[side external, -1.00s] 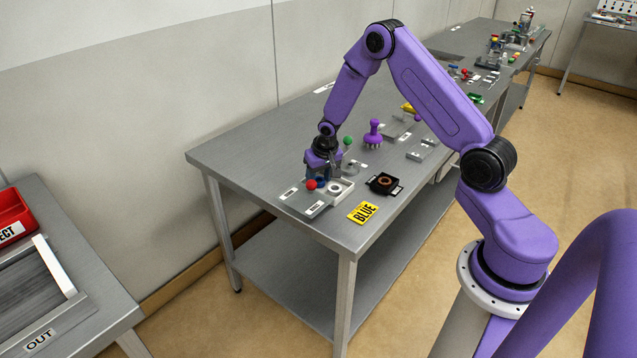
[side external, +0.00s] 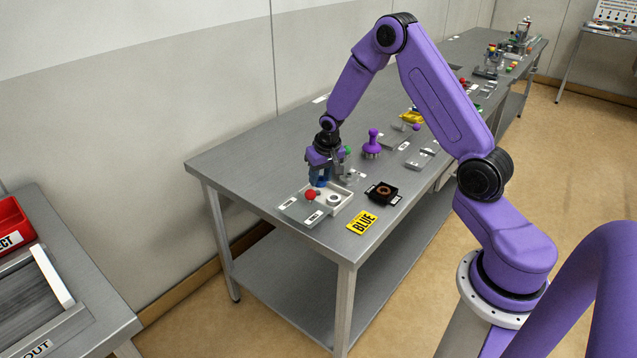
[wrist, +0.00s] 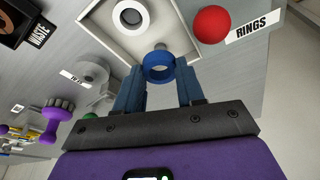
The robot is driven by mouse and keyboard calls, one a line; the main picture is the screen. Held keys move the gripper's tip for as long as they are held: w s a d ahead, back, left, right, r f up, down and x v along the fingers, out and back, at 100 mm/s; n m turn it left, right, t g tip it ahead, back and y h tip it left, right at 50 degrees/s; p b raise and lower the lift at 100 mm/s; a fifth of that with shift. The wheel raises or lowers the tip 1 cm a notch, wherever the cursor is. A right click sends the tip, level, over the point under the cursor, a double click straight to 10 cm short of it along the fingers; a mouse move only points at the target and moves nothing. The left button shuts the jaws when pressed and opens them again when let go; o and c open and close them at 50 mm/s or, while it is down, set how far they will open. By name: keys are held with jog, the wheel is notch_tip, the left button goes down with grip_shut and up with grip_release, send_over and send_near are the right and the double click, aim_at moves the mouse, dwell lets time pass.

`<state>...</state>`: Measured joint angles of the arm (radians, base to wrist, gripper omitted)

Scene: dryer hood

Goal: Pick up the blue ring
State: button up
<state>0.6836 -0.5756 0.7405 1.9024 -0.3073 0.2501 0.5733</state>
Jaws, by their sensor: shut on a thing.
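The blue ring (wrist: 158,68) is between the blue fingertips of my gripper (wrist: 158,80) in the wrist view. My gripper is shut on it. In the side external view my gripper (side external: 321,180) is over the back-left part of a white tray (side external: 345,207), and the ring is hard to tell from the blue fingers there. The tray holds a white-and-grey ring (side external: 334,199), which also shows in the wrist view (wrist: 130,15).
A red ball (side external: 310,195) stands left of the tray, by a RINGS label (wrist: 253,33). A black square holder marked WASTE (side external: 382,191) sits right of the tray. A purple knobbed tool (side external: 371,145) and a green ball (side external: 347,150) stand behind.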

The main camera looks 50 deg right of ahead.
jog(key=s+a+r, duration=0.3)
jog(key=s+r, duration=0.5)
jog(key=s, duration=0.4)
jog(key=m+g+h, duration=0.2)
jog(key=m, duration=0.7)
send_over(349, 173)
jog(key=a, duration=0.1)
jog(key=f, duration=0.5)
jog(key=shift+s+f, duration=0.25)
jog(key=shift+s, duration=0.1)
jog(key=shift+f, duration=1.9)
jog(key=shift+f, duration=0.45)
